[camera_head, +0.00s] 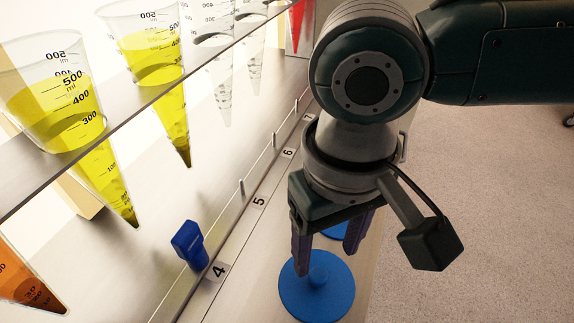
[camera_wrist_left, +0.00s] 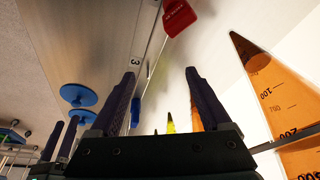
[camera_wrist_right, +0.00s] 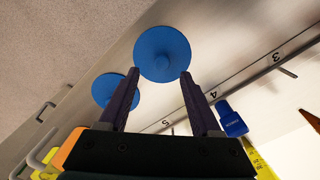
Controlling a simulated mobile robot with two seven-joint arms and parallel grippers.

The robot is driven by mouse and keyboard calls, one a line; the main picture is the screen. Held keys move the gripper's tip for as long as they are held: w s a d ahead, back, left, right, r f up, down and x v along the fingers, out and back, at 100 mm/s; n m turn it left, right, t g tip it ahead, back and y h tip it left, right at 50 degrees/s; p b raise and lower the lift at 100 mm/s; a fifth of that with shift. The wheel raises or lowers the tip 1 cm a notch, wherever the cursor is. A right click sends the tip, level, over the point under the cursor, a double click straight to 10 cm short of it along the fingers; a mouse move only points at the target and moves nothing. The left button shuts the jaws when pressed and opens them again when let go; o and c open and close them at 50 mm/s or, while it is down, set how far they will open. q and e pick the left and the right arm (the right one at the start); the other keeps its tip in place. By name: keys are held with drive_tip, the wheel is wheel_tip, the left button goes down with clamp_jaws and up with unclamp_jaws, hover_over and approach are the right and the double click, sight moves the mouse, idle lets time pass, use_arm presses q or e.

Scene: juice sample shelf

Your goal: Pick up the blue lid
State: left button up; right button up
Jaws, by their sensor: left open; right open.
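A round blue lid (camera_head: 317,290) with a small centre knob lies on the light ledge. A second blue lid (camera_head: 335,231) lies farther along, partly hidden by my right gripper. Both lids show in the right wrist view, one (camera_wrist_right: 162,50) just beyond the fingertips and one (camera_wrist_right: 105,88) behind the left finger. My right gripper (camera_head: 328,260) is open and empty, fingers pointing down above the lids. My left gripper (camera_wrist_left: 160,73) is open and empty in the left wrist view. Both lids (camera_wrist_left: 79,95) also show there, to the left of its fingers.
A blue clip (camera_head: 190,245) sits on the shelf's front edge near label 4. A red clip (camera_wrist_left: 178,17) shows in the left wrist view. Cone vessels with yellow liquid (camera_head: 150,60) and orange liquid (camera_head: 25,280) hang in the rack at left. Open floor (camera_head: 480,210) lies at right.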

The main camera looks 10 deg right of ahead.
sight(319, 275)
wheel_tip(319, 275, down, 6)
drive_tip(key=shift+a+r+b, duration=0.15)
drive_tip(key=shift+r+b, duration=0.05)
drive_tip(key=shift+b, duration=0.8)
clamp_jaws()
